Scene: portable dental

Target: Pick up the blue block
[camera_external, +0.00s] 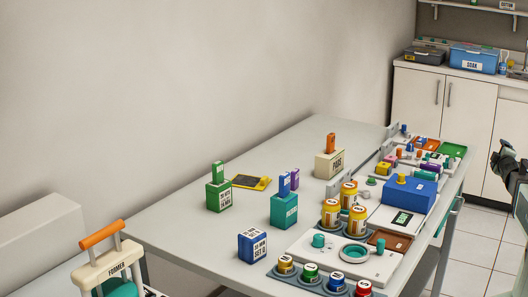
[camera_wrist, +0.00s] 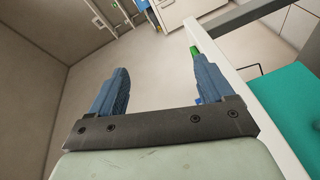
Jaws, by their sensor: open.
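A blue block (camera_external: 252,246) with a white printed label stands upright near the front edge of the white table (camera_external: 190,245) in the external view. A larger blue box (camera_external: 408,196) with a yellow knob sits on the table's right part. My gripper (camera_wrist: 160,68) is open and empty in the wrist view, its two blue-grey fingers spread apart. In the external view my gripper (camera_external: 503,158) shows at the right edge, off the table's right side and far from the labelled blue block. The wrist view does not clearly show the block.
Near the block stand a green box (camera_external: 218,196), a teal box (camera_external: 284,210) and yellow jars (camera_external: 330,214). A white tray (camera_external: 310,247) and a row of coloured pots (camera_external: 310,272) lie to its right. The table's left part is mostly bare.

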